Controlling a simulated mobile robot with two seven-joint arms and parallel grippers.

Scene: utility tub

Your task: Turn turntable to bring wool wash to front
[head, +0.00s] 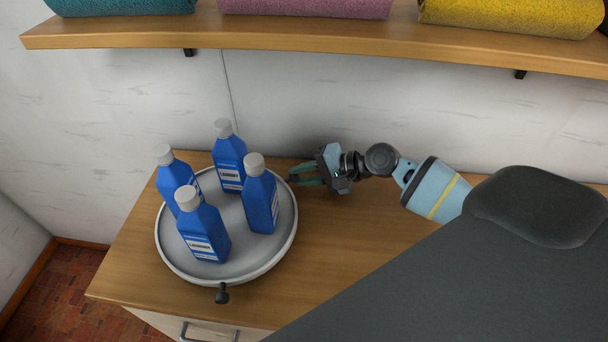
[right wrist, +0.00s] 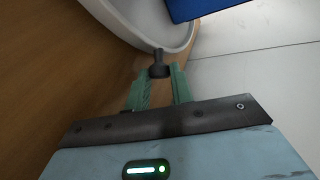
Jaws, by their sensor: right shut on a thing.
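A round pale grey turntable (head: 240,262) sits on the wooden cabinet top. Several blue bottles with grey caps stand upright on it: front (head: 203,232), right (head: 260,200), back (head: 229,160) and left (head: 175,174). Their white labels are too small to tell which is wool wash. A dark knob (head: 222,293) sticks out from the turntable's front rim. My right gripper (head: 294,176) is at the turntable's right rim. In the right wrist view its green fingers are shut on another dark knob (right wrist: 158,64) on the rim (right wrist: 180,46). My left gripper is out of view.
A wooden shelf (head: 330,42) with teal, pink and yellow rolled towels hangs above, along the wall. The wall is close behind my right gripper. The cabinet top (head: 330,235) is bare right of the turntable. A drawer handle (head: 208,333) is below the front edge.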

